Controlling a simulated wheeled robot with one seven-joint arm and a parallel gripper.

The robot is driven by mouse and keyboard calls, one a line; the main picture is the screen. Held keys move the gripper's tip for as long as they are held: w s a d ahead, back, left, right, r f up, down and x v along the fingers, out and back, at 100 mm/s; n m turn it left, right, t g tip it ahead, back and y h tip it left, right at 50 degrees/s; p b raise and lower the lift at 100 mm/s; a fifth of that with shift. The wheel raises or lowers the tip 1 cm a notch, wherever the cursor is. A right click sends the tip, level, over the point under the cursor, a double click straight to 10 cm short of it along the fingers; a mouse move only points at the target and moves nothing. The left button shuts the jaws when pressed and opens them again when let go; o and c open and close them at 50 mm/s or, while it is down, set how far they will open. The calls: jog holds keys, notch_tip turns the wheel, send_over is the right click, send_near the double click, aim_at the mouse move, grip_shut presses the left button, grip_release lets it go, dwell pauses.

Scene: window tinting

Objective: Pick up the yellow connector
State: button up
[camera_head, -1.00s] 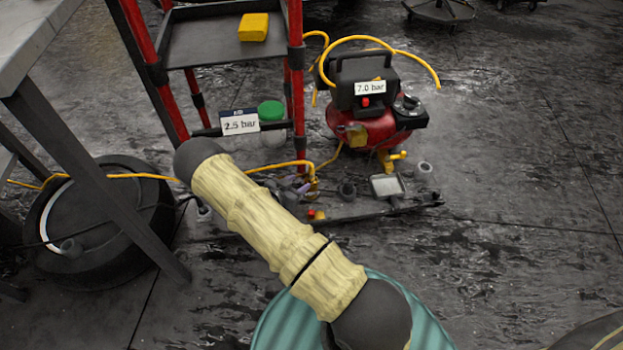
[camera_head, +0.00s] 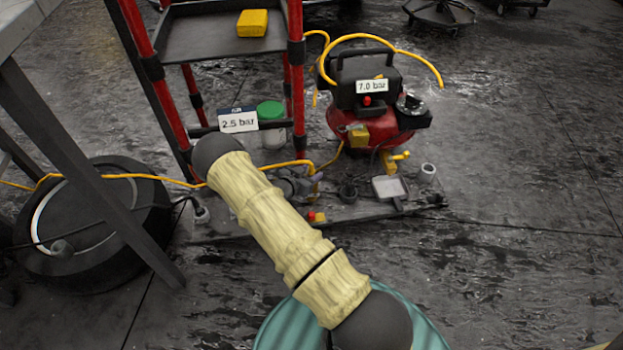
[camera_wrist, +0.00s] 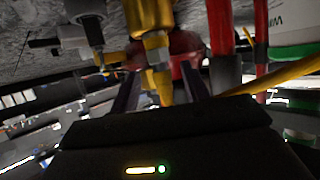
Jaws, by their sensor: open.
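In the wrist view, a yellow connector (camera_wrist: 150,20) with a metal collar and a narrower yellow lower part stands out at top centre. My gripper (camera_wrist: 160,88) is open there, its two dark fingers apart. The connector's lower part shows in the gap between them, but I cannot tell whether it is within their reach or beyond the tips. Nothing is visibly gripped. In the head view, my sleeved arm crosses the middle. I cannot clearly make out my gripper or the connector among the small parts by the cart's foot.
A red-legged cart (camera_head: 137,40) holds a yellow block (camera_head: 252,23). A red compressor (camera_head: 365,125) marked 7.0 bar stands to its right. A yellow hose (camera_head: 120,176) runs across a tyre (camera_head: 95,265). A grey-topped tray (camera_head: 390,187) and small cylinder (camera_head: 427,172) lie nearby.

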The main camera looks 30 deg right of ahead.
aim_at(309, 172)
jog(key=b+x, duration=0.1)
jog(key=x, duration=0.2)
jog(key=shift+w+d+r+b, duration=0.1)
jog(key=shift+w+d+b, duration=0.05)
jog(key=shift+w+b, duration=0.15)
jog(key=shift+s, duration=0.1)
grip_shut()
